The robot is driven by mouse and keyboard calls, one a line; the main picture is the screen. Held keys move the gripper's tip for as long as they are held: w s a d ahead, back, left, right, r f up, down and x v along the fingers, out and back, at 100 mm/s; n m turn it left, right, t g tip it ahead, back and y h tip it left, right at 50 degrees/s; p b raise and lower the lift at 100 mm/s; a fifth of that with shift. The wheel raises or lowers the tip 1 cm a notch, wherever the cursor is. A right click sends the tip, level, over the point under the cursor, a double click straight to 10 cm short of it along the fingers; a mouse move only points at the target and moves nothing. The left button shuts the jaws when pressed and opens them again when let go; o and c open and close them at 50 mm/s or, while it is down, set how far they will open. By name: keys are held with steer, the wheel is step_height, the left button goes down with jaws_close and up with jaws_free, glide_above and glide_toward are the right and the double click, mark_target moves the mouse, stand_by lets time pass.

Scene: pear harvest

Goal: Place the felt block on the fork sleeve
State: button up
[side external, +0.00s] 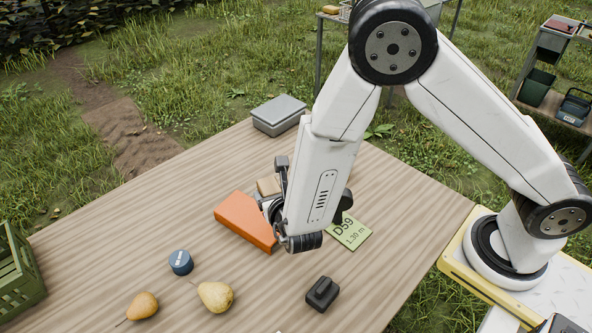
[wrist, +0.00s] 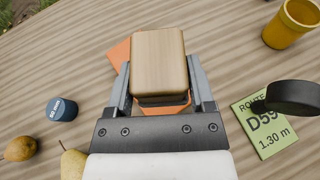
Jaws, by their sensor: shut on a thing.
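My gripper (wrist: 160,88) is shut on the felt block, a wooden block (wrist: 158,62) with a dark layer at its lower edge. The block also shows in the side view (side external: 266,186), partly hidden by my gripper. The orange piece, which I take to be the fork sleeve (side external: 244,218), lies flat on the table, beside and partly behind my gripper. In the wrist view the orange sleeve (wrist: 120,54) shows on both sides of the block, which covers its middle. I cannot tell whether the block touches it.
A blue tin (side external: 181,262), two pears (side external: 215,296) and a black object (side external: 322,293) stand nearer the front. A green D59 card (side external: 350,233) lies right of the sleeve. A grey box (side external: 278,115) stands at the back. A yellow cup (wrist: 293,24) is in the wrist view.

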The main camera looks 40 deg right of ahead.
glide_above(253, 219)
steer(key=f, duration=0.6)
steer(key=shift+s+d, duration=0.1)
steer(key=shift+s, duration=0.1)
steer(key=shift+w+f, duration=0.1)
steer(key=shift+f, duration=0.05)
steer(key=shift+w+f, duration=0.15)
steer(key=shift+f, duration=1.5)
steer(key=shift+f, duration=0.1)
steer(key=o, duration=1.2)
